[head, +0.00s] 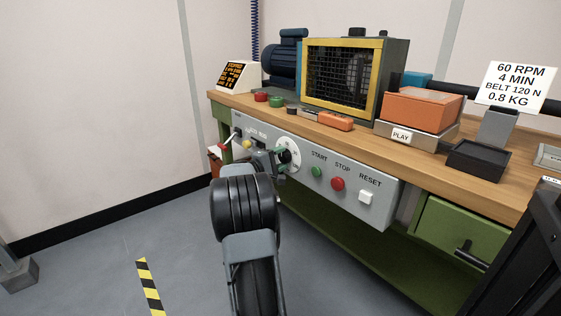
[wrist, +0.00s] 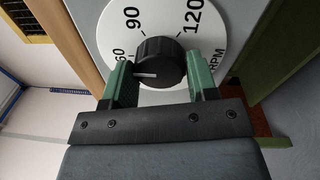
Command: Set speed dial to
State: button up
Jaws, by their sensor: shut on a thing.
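The speed dial is a black ridged knob (wrist: 158,62) on a white round scale (wrist: 172,18), which reads 60, 90, 120 and RPM in the wrist view. My gripper (wrist: 157,75) has its green fingers on either side of the knob, shut on it. The knob's white pointer line lies on its left side, toward the 60 mark. In the head view the knob (head: 284,156) sits on the grey control panel (head: 385,205), with my gripper (head: 282,157) at it. My arm hides part of the panel. A sign (head: 516,86) reads 60 RPM, 4 MIN, BELT 120 N, 0.8 KG.
Right of the dial are a green START button (head: 317,171), a red STOP button (head: 338,184) and a white RESET button (head: 366,197). Above, the wooden bench top (head: 350,138) holds a yellow-framed cage (head: 342,74) and an orange box (head: 422,108). A display (head: 238,74) stands at left.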

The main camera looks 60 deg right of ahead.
jog(key=shift+s+f, duration=0.1)
jog(key=o, duration=0.9)
jog(key=shift+o, duration=0.2)
jog(key=shift+w+a, duration=0.3)
jog(key=shift+a, duration=0.2)
jog(key=p+v, duration=0.3)
jog(key=v, duration=0.9)
jog(key=shift+a+p, duration=0.35)
jog(key=shift+a, duration=0.05)
